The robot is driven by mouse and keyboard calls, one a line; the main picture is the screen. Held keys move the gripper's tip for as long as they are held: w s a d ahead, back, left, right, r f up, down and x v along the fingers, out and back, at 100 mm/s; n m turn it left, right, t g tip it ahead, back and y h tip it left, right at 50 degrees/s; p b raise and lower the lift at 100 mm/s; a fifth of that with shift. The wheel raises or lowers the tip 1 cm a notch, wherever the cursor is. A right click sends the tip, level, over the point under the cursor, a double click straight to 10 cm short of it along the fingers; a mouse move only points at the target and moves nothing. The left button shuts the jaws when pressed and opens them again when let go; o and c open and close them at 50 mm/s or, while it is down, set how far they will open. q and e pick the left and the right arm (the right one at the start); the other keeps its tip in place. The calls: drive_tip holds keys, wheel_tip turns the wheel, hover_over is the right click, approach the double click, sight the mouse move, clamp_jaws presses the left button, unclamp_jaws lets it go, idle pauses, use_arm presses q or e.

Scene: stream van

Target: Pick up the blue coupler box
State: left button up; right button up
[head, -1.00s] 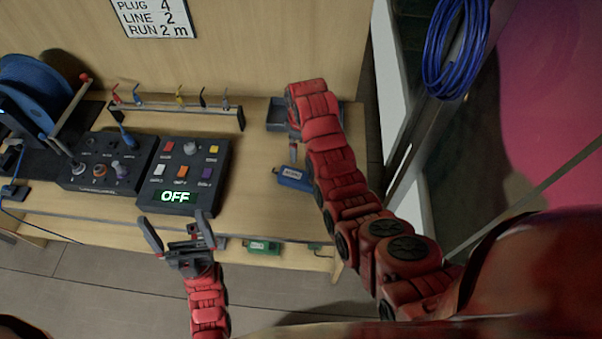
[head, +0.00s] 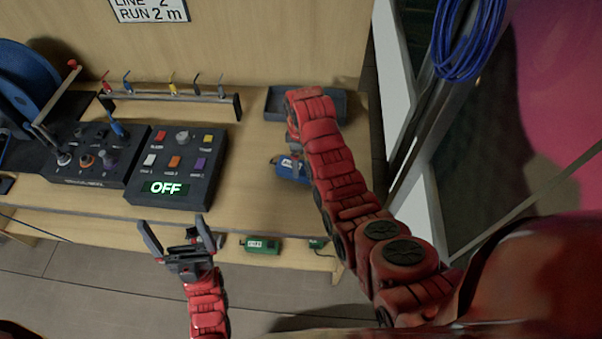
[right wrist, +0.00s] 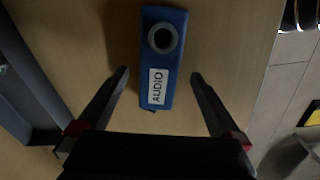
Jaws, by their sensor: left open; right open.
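The blue coupler box (head: 285,167) sits on the bench top right of the control panel, partly hidden by my right arm in the head view. In the right wrist view the box (right wrist: 163,58) shows a white AUDIO label and a grey round port. My right gripper (right wrist: 160,85) is open, its fingers pointing at the box, one on each side of its label end and apart from it. In the head view its fingers are mostly hidden behind the arm. My left gripper (head: 172,232) is open and empty in front of the bench edge.
A control panel (head: 180,190) reading OFF stands left of the box. A grey tray (head: 340,103) lies behind my right arm. A rack with several coloured clips (head: 165,97) stands at the back. A green box (head: 263,245) sits on a lower shelf.

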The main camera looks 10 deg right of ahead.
sight(301, 167)
drive_tip(key=shift+f+p, duration=0.3)
drive_tip(key=shift+p, duration=0.2)
wheel_tip(301, 167, down, 3)
drive_tip(key=shift+r+p, duration=0.1)
drive_tip(key=shift+p, duration=0.65)
drive_tip(key=shift+f, duration=0.9)
clamp_jaws()
